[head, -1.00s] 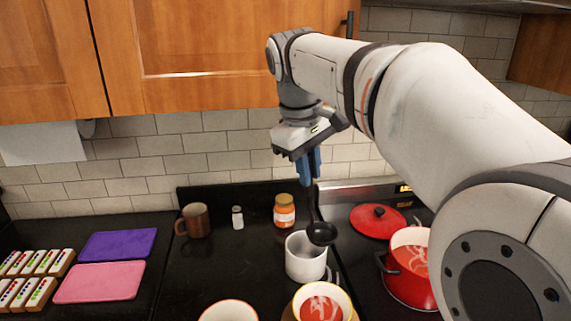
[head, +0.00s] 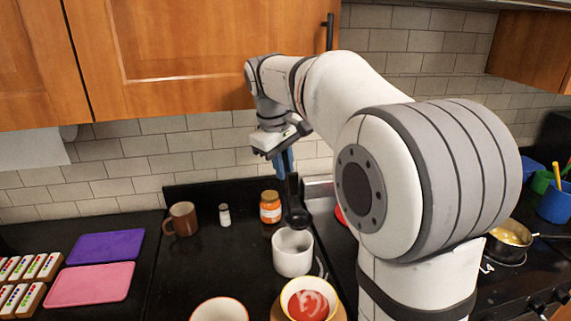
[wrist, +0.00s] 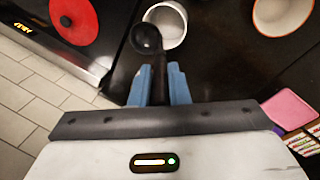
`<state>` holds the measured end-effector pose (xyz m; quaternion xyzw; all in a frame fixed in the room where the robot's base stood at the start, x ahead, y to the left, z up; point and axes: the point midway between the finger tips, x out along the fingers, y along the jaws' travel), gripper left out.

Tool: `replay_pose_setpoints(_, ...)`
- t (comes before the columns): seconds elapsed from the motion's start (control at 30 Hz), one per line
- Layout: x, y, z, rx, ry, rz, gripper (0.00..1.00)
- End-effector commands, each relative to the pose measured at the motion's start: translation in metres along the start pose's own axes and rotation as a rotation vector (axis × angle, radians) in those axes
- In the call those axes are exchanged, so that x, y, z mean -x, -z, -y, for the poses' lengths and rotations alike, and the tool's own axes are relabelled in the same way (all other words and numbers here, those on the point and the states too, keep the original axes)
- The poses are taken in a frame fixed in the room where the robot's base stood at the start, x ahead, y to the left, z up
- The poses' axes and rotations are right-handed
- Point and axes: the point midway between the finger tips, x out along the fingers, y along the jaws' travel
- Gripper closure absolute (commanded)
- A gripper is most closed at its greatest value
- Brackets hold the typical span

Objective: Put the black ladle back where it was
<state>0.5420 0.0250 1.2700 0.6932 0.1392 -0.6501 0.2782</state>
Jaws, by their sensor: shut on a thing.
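My gripper (head: 284,163) is shut on the handle of the black ladle (head: 297,217), which hangs bowl down. The ladle's bowl is over or just at the rim of the white pot (head: 292,256) on the dark counter; I cannot tell whether it dips inside. In the wrist view the blue fingers (wrist: 159,85) clasp the ladle's handle. The ladle's bowl (wrist: 146,38) there overlaps the left part of the white pot's opening (wrist: 172,28).
A jar with an orange label (head: 270,208), a small shaker (head: 224,215) and a brown mug (head: 183,219) stand behind and left. A bowl of red soup (head: 309,299) and an empty bowl (head: 219,309) are in front. A red lid (wrist: 74,20) lies near the stove.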

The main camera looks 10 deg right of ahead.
Motion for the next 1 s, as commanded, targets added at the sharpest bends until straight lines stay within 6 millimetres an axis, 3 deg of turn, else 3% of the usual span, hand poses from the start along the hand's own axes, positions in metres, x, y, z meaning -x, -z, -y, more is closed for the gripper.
replay_pose_setpoints(0.53,-0.011,0.0,0.002,-0.001,-0.001,-0.001,1.0)
replay_pose_setpoints(0.57,-0.012,0.0,0.002,-0.001,0.0,0.0,0.83)
replay_pose_setpoints(0.8,-0.012,-0.001,0.002,-0.002,0.0,0.0,0.64)
replay_pose_setpoints(1.0,-0.011,-0.001,0.002,-0.002,0.0,0.0,0.63)
